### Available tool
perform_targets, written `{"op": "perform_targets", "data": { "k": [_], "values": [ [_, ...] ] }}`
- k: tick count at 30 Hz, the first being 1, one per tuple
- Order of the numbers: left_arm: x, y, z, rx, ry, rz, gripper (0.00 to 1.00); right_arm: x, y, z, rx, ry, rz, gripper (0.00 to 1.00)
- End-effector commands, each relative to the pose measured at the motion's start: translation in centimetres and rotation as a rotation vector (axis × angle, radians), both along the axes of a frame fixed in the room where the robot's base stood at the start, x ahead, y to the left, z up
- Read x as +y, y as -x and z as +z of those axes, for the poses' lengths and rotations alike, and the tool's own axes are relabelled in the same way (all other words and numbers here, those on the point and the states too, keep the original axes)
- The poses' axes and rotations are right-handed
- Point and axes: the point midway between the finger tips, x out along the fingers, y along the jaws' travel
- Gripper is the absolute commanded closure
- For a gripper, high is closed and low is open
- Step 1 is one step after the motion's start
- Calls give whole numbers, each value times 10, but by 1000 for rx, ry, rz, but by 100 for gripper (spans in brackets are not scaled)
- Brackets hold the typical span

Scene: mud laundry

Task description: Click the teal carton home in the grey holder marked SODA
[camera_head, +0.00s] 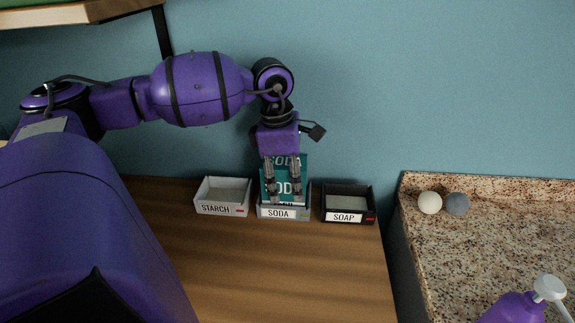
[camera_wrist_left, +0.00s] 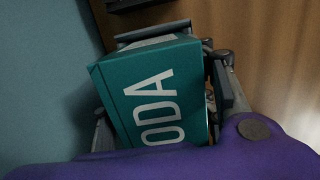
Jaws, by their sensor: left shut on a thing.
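The teal carton (camera_head: 299,172), lettered SODA, stands roughly upright at the grey SODA holder (camera_head: 283,213) in the head view. My left gripper (camera_head: 283,190) is shut on the carton from above, its fingers across the carton's face. The carton's lower end is at the holder's opening; whether it is fully seated is hard to tell. The wrist view shows the teal carton (camera_wrist_left: 150,95) close up between the fingers, with part of a holder beyond it.
The white STARCH holder (camera_head: 215,209) is left of the SODA holder and the black SOAP holder (camera_head: 347,217) is right of it. Both look empty. The wooden counter (camera_head: 270,270) in front is clear.

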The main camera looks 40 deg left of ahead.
Motion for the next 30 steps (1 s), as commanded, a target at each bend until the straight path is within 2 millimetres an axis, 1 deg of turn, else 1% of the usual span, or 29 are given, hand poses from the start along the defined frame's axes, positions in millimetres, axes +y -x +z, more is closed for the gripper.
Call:
{"op": "perform_targets", "data": {
  "k": [6, 7, 12, 20, 23, 26, 30],
  "values": [
    [0, 0, 0, -1, 0, 0, 92, 0, 0, 0, 0, 0, 0, 100],
    [0, 0, 0, -1, 0, 0, 48, 0, 0, 0, 0, 0, 0, 100],
    [0, 0, 0, -1, -1, 0, 27, 0, 0, 0, 0, 1, 1, 100],
    [0, 1, -1, 2, 1, 0, 27, 0, 0, 0, 0, 0, 2, 100],
    [1, 0, 3, 1, -2, 0, 27, -1, 0, 0, 1, 3, 3, 100],
    [2, 1, 15, 1, -3, 1, 27, -1, 0, 0, 1, 2, 2, 100],
    [5, 3, 39, -1, -5, 1, 27, 0, 0, 0, 0, 1, 2, 100]
  ]
}}
